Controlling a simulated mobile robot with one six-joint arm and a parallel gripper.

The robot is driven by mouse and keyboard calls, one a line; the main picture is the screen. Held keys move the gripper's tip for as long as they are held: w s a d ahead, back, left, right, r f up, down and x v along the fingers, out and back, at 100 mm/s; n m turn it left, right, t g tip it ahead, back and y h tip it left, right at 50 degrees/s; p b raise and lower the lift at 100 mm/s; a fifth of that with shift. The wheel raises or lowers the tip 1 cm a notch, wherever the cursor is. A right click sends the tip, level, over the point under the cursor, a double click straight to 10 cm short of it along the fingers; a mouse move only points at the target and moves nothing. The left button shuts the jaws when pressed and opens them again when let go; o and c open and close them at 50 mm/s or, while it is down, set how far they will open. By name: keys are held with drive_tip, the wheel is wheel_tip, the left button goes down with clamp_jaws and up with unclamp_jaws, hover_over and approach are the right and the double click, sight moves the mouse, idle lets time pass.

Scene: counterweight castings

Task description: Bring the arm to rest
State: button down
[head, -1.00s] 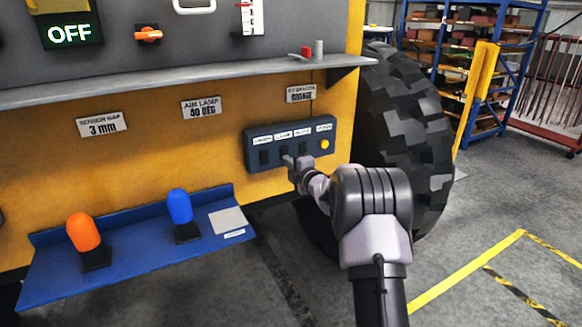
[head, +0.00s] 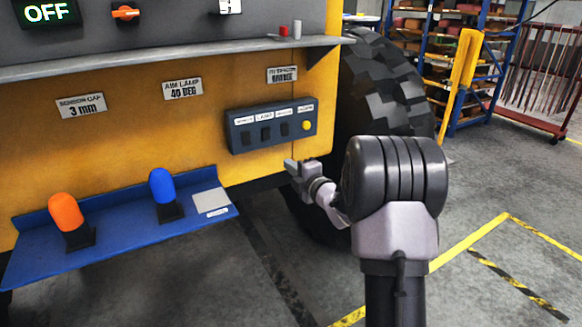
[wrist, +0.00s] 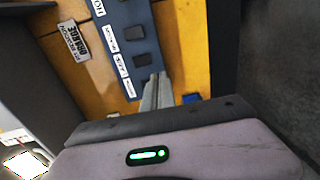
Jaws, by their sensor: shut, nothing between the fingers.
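My gripper (head: 290,165) is shut and empty. In the head view it is in front of the yellow machine panel, just below the blue switch box (head: 236,146). The box carries a row of dark rocker switches with white labels and a yellow round button (head: 306,125) at its right end. In the wrist view the closed fingers (wrist: 156,92) point toward the lower end of the switch box (wrist: 138,48). I cannot tell from these views how far the fingertips are from the panel.
A blue shelf (head: 118,238) at lower left holds an orange lamp (head: 66,212) and a blue lamp (head: 162,186). A grey ledge (head: 150,62) runs above. A large black tire (head: 385,95) stands right of the panel. Open floor (head: 500,190) lies further right.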

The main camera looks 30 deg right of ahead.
drive_tip(key=shift+s, duration=0.15)
drive_tip(key=shift+r, duration=0.15)
drive_tip(key=s+a+r+m+g+h+b, duration=0.4)
drive_tip(key=s+a+m, duration=0.3)
drive_tip(key=s+m, duration=0.35)
drive_tip(key=s+a+f+m+g+y, duration=0.1)
drive_tip(key=s+a+m, duration=0.3)
drive_tip(key=s, duration=0.6)
drive_tip(key=s+a+f+m+g+y+b, duration=0.1)
drive_tip(key=s+a+f+m+g+y, duration=0.1)
drive_tip(key=s+a, duration=0.6)
drive_tip(key=s+a+f+m+g+y+b, duration=0.1)
drive_tip(key=s+a+f+m+g, duration=0.3)
drive_tip(key=s, duration=0.9)
drive_tip(key=shift+a+f+m+y, duration=0.7)
drive_tip(key=shift+a+m, duration=0.4)
drive_tip(key=shift+m, duration=0.05)
